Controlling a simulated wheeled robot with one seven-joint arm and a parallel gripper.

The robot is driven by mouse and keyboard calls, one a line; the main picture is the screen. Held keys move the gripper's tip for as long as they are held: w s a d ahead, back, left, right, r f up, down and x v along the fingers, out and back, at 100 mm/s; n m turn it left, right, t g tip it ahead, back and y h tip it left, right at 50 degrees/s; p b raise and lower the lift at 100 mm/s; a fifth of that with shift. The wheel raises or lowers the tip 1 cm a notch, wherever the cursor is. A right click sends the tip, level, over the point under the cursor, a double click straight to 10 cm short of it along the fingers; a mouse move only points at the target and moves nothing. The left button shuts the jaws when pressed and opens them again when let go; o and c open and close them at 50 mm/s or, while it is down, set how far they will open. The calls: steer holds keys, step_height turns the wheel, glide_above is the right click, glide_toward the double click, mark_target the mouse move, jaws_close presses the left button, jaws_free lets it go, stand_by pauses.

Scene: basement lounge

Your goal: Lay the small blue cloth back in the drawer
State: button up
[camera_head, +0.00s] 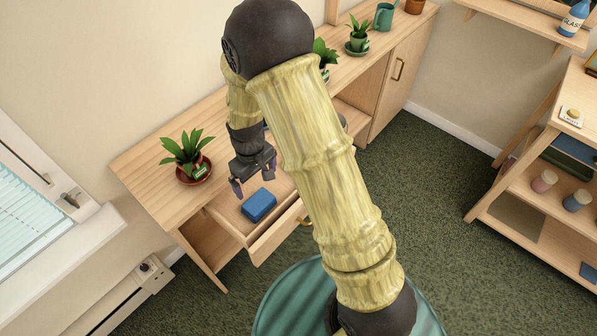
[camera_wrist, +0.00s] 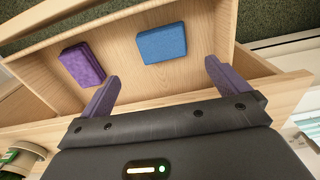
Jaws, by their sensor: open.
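The small blue cloth (camera_head: 259,206), a folded flat block, lies inside the open drawer (camera_head: 272,241). In the wrist view the blue cloth (camera_wrist: 162,44) rests on the drawer's wooden floor, apart from my fingers. A folded purple cloth (camera_wrist: 83,63) lies to its left in the same drawer; my arm or gripper seems to hide it in the head view. My gripper (camera_head: 253,177) is above the drawer, open, with nothing between its purple-tipped fingers (camera_wrist: 162,73).
A potted plant (camera_head: 187,157) stands on the cabinet top (camera_head: 142,168) beside the drawer. More plants and a green watering can (camera_head: 384,16) stand farther back. A round teal surface (camera_head: 290,300) is in front. A shelf unit (camera_head: 512,210) stands at the right.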

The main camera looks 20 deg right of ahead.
steer(key=s+d+r+m+t, duration=0.2)
steer(key=s+d+r+m, duration=0.4)
steer(key=s+d+r, duration=0.6)
steer(key=shift+d+r, duration=0.4)
steer(key=shift+r, duration=0.5)
steer(key=shift+s, duration=0.1)
steer(key=shift+c, duration=0.2)
